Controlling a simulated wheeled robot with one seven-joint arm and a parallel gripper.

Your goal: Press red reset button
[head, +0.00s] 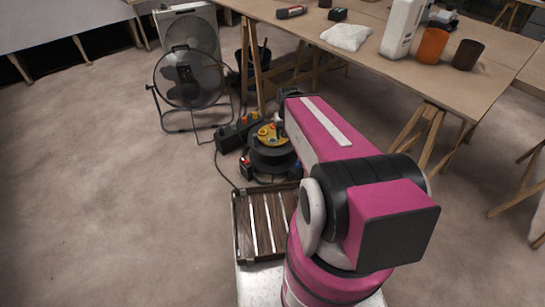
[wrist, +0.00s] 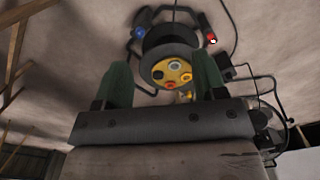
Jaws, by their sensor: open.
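A cable reel (head: 270,150) with a black drum and yellow face stands on the floor beyond my arm. In the wrist view the reel's yellow face (wrist: 171,74) shows several round sockets and a small red-orange round spot (wrist: 171,86) near its lower rim. Another small red part (wrist: 212,40) sits on a dark piece beside the drum. I cannot tell for certain which red part is the reset button. My gripper (wrist: 162,72) is open and empty, its two green fingers apart with the yellow face showing between them. In the head view my arm mostly hides the gripper.
A wooden table (head: 400,75) on trestles stands right of the reel. A fan (head: 183,80) stands behind it at left. A dark slatted crate (head: 262,228) lies nearer. A cable runs along the floor. The floor at left is clear.

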